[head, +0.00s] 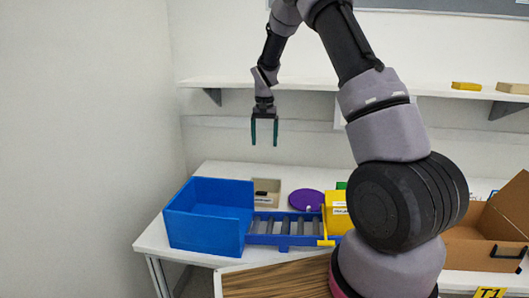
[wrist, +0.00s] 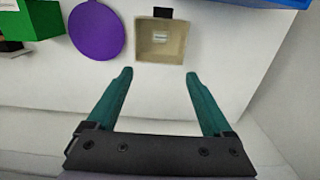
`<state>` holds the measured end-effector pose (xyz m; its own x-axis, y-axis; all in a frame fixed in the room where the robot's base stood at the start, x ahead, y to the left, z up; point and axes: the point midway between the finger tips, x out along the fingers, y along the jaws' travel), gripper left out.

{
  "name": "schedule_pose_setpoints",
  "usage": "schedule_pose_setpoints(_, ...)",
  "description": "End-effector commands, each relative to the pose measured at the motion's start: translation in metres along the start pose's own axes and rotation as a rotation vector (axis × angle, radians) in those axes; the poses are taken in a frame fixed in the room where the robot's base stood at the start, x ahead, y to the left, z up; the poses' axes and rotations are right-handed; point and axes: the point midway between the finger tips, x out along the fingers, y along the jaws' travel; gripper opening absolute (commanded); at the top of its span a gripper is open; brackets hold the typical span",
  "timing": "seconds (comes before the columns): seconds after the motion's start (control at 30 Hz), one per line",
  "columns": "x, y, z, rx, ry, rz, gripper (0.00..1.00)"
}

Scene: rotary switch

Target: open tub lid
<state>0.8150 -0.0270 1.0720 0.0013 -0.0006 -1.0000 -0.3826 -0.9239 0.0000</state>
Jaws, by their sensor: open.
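A round purple disc (head: 305,200), which looks like a lid, is on the white table near the back; I cannot tell whether a tub is under it. It also shows in the wrist view (wrist: 97,30), at upper left. A small tan square tub (head: 266,198) with a pale label stands left of the disc. In the wrist view the tan tub (wrist: 145,40) shows its inside and a black tab on its edge. My gripper (head: 264,144) is open and empty, pointing down, above the back of the table and apart from everything.
A blue bin (head: 207,232) stands at the table's left, beside a blue roller rack (head: 285,240). A yellow bin (head: 337,213) and a green box (wrist: 45,18) are near the disc. A cardboard box (head: 480,250) is at right. A wall shelf (head: 230,83) runs behind my arm.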

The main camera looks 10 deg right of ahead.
Motion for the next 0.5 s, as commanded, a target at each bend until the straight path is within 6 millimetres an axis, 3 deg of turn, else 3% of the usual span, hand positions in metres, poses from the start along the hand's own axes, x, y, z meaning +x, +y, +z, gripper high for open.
schedule_pose_setpoints(0.2, -0.022, 0.000, -0.001, 0.000, 0.002, -0.001, 0.85)
schedule_pose_setpoints(0.5, -0.024, 0.000, 0.000, 0.000, 0.000, 0.000, 0.85)
